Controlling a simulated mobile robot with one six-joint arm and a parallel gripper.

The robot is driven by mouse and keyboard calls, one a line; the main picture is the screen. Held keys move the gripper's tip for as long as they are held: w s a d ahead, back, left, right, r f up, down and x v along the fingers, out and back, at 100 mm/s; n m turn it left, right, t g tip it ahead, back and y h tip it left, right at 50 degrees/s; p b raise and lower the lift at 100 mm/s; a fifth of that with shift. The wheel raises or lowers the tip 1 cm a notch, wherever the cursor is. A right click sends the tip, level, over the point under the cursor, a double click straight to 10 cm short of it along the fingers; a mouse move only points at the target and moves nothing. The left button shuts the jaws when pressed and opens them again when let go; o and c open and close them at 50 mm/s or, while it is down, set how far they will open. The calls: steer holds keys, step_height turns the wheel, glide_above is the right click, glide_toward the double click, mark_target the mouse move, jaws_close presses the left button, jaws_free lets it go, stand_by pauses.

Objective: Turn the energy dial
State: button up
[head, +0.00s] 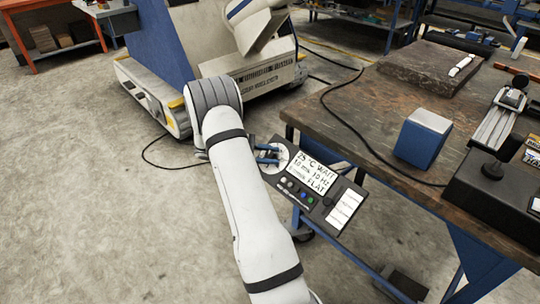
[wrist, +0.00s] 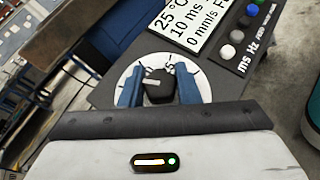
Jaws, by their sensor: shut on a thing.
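The energy dial (wrist: 157,84) is a black knob with a pale pointer line, on a white round scale at the end of a dark control panel (head: 317,198). My gripper (wrist: 158,94) has its two blue fingers shut on the knob, one on each side, in the wrist view. In the head view my gripper (head: 268,154) reaches the white scale (head: 283,157) at the panel's left end. The knob itself is hard to make out there. The pointer line points left in the wrist view.
The panel carries a white display (head: 312,173) and several coloured buttons. It sits at the edge of a brown workbench (head: 385,92) with a blue box (head: 422,138) on it. A large wheeled machine (head: 190,50) stands behind.

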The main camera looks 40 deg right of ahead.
stand_by(0.4)
steer(key=o, duration=1)
steer(key=p+v, duration=0.1)
steer(key=v, duration=0.6)
steer(key=shift+w+a+r, duration=0.1)
steer(key=shift+w+a, duration=0.2)
